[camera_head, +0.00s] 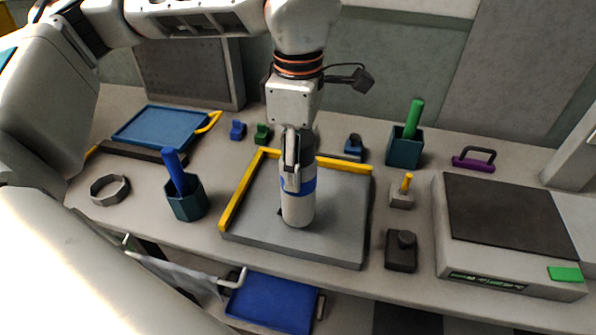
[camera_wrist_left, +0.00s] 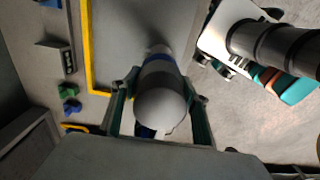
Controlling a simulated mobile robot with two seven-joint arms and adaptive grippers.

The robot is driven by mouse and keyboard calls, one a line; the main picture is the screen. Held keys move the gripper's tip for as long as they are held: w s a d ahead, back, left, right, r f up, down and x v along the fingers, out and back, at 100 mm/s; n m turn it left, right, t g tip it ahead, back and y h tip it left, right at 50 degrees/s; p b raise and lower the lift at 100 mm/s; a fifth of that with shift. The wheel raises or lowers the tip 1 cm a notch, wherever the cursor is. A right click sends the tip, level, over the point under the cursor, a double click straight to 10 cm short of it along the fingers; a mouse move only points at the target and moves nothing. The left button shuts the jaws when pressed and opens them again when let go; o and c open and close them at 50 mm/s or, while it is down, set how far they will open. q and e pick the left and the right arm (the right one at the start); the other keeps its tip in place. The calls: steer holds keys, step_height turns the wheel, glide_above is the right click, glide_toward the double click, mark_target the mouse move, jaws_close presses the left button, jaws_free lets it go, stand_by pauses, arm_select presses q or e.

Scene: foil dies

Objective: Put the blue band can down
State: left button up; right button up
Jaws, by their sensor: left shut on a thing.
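The blue band can (camera_head: 299,205) is a pale cylinder with a blue band around its middle, upright over the grey board with yellow edges (camera_head: 340,235). My left gripper (camera_head: 298,180) comes down from above and is shut on the can. In the left wrist view the can (camera_wrist_left: 160,98) sits between the two fingers of the gripper (camera_wrist_left: 160,105). I cannot tell whether the can's base touches the board. My right gripper does not show in the head view.
Left of the board stands a dark teal cup (camera_head: 187,203) with a blue stick, beside a grey ring (camera_head: 110,189). On the right are a small grey block with a yellow peg (camera_head: 402,195), a dark block (camera_head: 401,252) and a flat machine (camera_head: 510,225). The board's right part is clear.

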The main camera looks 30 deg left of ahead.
arm_select(q)
step_height(320, 180, down, 3)
steer(key=shift+r, duration=0.15)
steer(key=o, duration=1.7)
steer(key=shift+c, duration=0.2)
